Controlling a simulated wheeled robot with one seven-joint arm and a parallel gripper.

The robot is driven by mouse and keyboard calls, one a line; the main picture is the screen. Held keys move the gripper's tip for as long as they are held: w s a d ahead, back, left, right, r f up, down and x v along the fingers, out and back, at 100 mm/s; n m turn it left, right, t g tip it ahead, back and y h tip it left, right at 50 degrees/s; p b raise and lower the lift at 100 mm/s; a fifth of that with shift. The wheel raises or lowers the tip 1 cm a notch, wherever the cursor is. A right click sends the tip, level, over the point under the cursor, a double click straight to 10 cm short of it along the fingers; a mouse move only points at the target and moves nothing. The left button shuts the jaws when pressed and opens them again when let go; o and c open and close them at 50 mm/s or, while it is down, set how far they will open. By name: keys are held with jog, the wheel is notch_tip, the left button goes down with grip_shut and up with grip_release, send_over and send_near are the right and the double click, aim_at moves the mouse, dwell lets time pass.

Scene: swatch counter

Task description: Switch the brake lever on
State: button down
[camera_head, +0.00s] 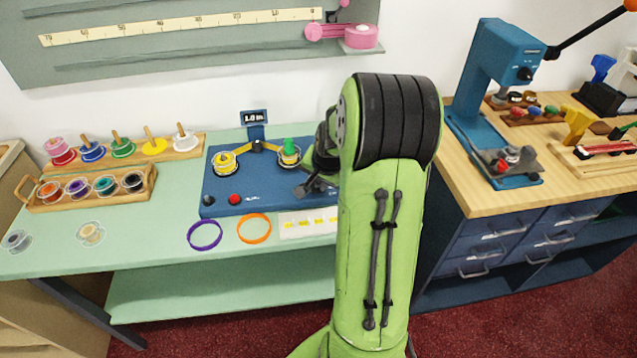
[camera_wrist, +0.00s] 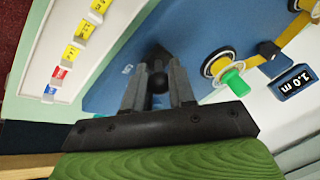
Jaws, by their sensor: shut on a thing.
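The blue winding machine (camera_head: 228,188) stands on the mint-green counter, with two yellow-and-white reels on top and a red button. The brake lever's dark round knob (camera_wrist: 158,83) shows in the wrist view between my gripper's fingers. My gripper (camera_wrist: 157,88) is shut on it, over the machine's blue top. In the head view my gripper (camera_head: 312,186) is at the machine's right side, partly hidden by my green arm. The lever's shaft and base are mostly hidden, so its on or off position cannot be told.
A green knob (camera_wrist: 236,83) stands on the right reel, close to my gripper. The display (camera_head: 254,117) reads 1.0 m. A white strip with yellow tabs (camera_head: 300,224) lies in front. Purple (camera_head: 204,235) and orange (camera_head: 254,229) rings lie at the counter's front.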

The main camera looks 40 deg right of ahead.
jog(key=c, duration=1)
grip_release()
jog(key=p+v, duration=0.4)
jog(key=v, duration=1.1)
jog(key=shift+s+r+p, duration=0.2)
jog(key=shift+r+p, duration=0.1)
jog(key=shift+r, duration=0.1)
jog(key=s+a+r+n+p, duration=0.15)
jog(key=a+r+n, duration=0.4)
jog(key=a, duration=0.55)
jog(key=s+a+r+n+p, duration=0.1)
jog(key=s+a+n, duration=0.1)
jog(key=s+a, duration=0.1)
jog(key=s+a+r+n+y+p, duration=0.1)
jog(key=s+a+n, duration=0.2)
jog(key=s+a, duration=0.1)
jog(key=s+a+r+n+t+p, duration=0.1)
jog(key=s+a+n, duration=0.2)
jog(key=a, duration=0.1)
jog(key=shift+s+a+r+y, duration=0.15)
jog(key=shift+s+a+y, duration=0.2)
jog(key=shift+a+y, duration=0.05)
